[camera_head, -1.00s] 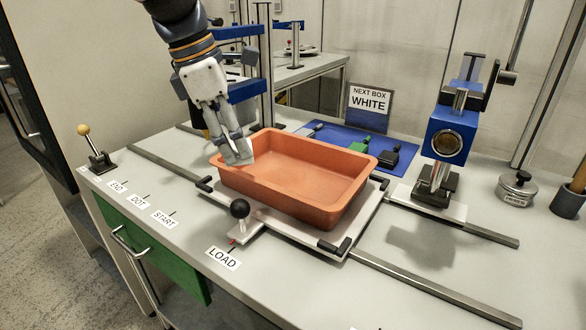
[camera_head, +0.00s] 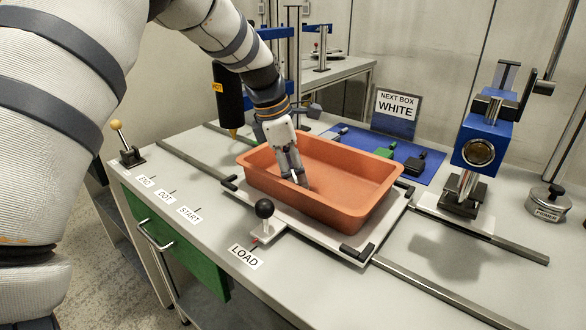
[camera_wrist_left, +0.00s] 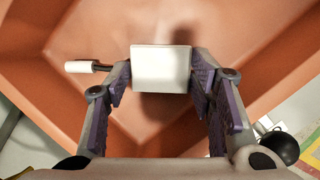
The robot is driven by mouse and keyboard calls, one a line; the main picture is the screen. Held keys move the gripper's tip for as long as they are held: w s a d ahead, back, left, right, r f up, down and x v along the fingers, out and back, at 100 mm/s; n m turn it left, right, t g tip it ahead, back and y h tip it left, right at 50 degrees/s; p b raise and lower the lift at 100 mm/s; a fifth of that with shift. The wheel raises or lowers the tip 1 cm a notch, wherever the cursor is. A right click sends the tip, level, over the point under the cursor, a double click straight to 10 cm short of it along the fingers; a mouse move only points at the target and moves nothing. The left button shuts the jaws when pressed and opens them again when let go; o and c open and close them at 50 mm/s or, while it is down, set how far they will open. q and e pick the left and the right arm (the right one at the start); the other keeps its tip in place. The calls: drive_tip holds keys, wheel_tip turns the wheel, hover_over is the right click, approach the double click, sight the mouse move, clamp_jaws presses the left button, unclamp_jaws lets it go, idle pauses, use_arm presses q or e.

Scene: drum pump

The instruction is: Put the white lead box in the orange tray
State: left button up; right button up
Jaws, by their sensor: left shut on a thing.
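The orange tray (camera_head: 350,212) sits on a pale plate on the bench in the head view. It fills most of the left wrist view (camera_wrist_left: 260,35). My left gripper (camera_head: 295,176) reaches down inside the tray, near its left part. In the left wrist view the gripper (camera_wrist_left: 160,84) is shut on the white lead box (camera_wrist_left: 162,66), which sits between its fingertips. A short dark piece with a white end (camera_wrist_left: 82,66) shows left of the box. In the head view the fingers mostly hide the box. I cannot tell whether it touches the tray floor. My right gripper is out of view.
A blue mat (camera_head: 345,135) behind the tray holds a green box (camera_head: 385,152) and a black box (camera_head: 415,166). A sign (camera_head: 397,105) reads NEXT BOX WHITE. A black-knobbed lever (camera_head: 264,209) stands before the tray. A blue device (camera_head: 482,145) stands at right.

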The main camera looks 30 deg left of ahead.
use_arm(q)
drive_tip(key=shift+f, duration=0.15)
drive_tip(key=o, duration=1.3)
drive_tip(key=shift+c, duration=0.2)
drive_tip(key=v, duration=1.2)
